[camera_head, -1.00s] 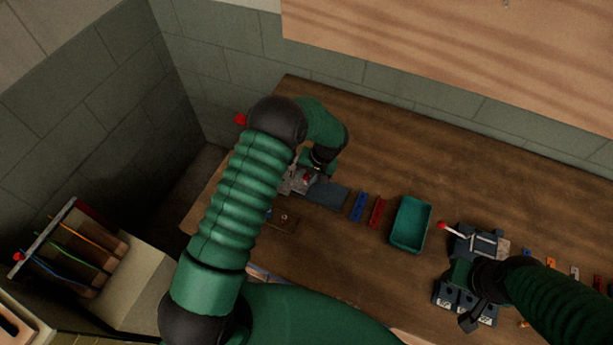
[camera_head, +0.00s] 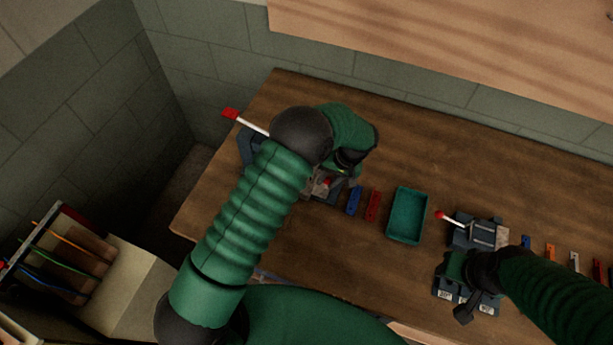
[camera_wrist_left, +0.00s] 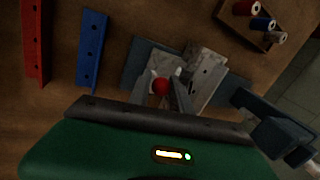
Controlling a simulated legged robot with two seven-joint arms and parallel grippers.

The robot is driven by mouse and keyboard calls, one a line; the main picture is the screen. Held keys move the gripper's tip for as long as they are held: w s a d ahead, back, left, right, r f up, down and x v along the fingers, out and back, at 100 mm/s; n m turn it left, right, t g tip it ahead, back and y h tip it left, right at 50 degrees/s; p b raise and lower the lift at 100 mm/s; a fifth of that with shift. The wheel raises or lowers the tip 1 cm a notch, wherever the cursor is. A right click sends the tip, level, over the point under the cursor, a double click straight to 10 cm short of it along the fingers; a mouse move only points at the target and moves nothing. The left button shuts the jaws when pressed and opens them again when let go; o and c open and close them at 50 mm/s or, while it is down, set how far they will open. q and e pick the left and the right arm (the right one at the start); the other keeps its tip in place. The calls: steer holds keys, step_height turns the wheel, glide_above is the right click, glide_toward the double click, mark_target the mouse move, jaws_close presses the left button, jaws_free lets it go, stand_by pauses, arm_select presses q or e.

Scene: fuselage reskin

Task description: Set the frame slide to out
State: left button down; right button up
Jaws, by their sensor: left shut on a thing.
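The frame slide is a grey metal piece with a red knob (camera_head: 327,183), at the left part of the bench. In the left wrist view the red knob (camera_wrist_left: 160,87) sits between the two fingers of my left gripper (camera_wrist_left: 161,82), which is shut on it. In the head view my left gripper (camera_head: 335,178) is mostly hidden by its own arm. A grey block (camera_wrist_left: 204,75) and a dark plate (camera_wrist_left: 138,62) show beside and under the slide. My right gripper (camera_head: 462,285) is by dark labelled blocks at the right; its fingers are not clear.
A blue bar (camera_head: 354,200) and a red bar (camera_head: 372,206) lie right of the slide, then a green tray (camera_head: 407,215). A red-tipped lever (camera_head: 248,124) stands left of it. A fixture (camera_head: 478,233) stands near my right arm. The back of the bench is clear.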

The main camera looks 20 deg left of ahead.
arm_select(q)
steer(key=d, duration=0.3)
steer(key=shift+d, duration=0.15)
steer(key=shift+a, duration=0.3)
steer(key=c, duration=1.4)
jaws_free()
steer(key=shift+c, duration=0.2)
steer(key=shift+o, duration=1.2)
steer(key=shift+d, duration=0.45)
steer(key=shift+w+r+b, duration=0.2)
steer(key=shift+r+b, duration=0.15)
steer(key=shift+r, duration=0.15)
steer(key=b+v, duration=0.2)
steer(key=v, duration=1.4)
steer(key=shift+d+f, duration=0.1)
steer(key=shift+d, duration=0.05)
arm_select(e)
steer(key=x, duration=0.3)
steer(key=shift+s+d+f, duration=0.15)
steer(key=shift+s+f, duration=0.1)
steer(key=shift+s, duration=0.1)
